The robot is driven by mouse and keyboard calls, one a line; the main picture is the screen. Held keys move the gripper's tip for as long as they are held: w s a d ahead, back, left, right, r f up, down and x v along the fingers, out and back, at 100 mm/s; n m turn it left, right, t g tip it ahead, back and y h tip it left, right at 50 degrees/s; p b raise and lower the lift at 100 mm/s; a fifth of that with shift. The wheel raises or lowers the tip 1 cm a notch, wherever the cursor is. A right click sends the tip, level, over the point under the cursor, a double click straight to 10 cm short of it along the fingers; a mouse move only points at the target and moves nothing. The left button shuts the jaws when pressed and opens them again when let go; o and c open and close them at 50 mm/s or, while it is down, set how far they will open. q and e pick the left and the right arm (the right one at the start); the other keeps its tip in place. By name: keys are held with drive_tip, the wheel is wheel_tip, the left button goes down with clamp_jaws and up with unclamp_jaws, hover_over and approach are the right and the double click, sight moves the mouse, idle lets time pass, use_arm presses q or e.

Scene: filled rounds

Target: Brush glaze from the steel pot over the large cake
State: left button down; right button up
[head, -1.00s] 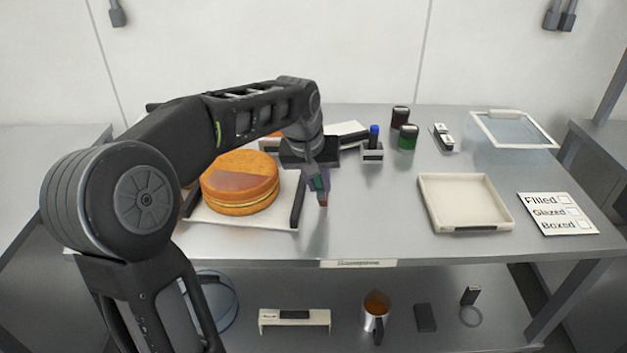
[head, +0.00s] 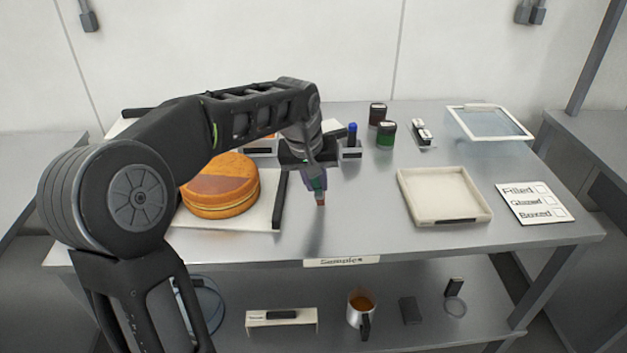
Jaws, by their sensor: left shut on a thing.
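The large cake (head: 235,190) is a round, golden layered cake with a darker, shinier patch on the left of its top. It sits on a white tray with dark edges (head: 255,219), partly hidden by my arm. My left gripper (head: 315,176) is right of the cake, above the table, shut on a small brush (head: 320,199) whose reddish-brown tip points down. The fingers hide most of the brush. My right gripper is not in view.
An empty cream tray (head: 408,207) and a card reading Filled, Glazed, Boxed (head: 533,217) lie on the right. The table's front middle is clear.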

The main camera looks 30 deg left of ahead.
use_arm(q)
drive_tip(key=shift+w+d, duration=1.2)
drive_tip(key=shift+d, duration=0.3)
drive_tip(key=shift+d, duration=0.1)
drive_tip(key=shift+w+d+f+p, duration=0.1)
drive_tip(key=shift+w+d+p, duration=0.2)
drive_tip(key=shift+w+d, duration=0.4)
drive_tip(key=shift+w+d+p, duration=0.25)
drive_tip(key=shift+w+d, duration=0.2)
drive_tip(key=shift+d, duration=0.3)
drive_tip(key=shift+a, duration=0.1)
drive_tip(key=shift+w+a+p, duration=0.45)
drive_tip(key=shift+p, duration=0.05)
drive_tip(key=shift+w+a, duration=0.5)
drive_tip(key=shift+a, duration=0.1)
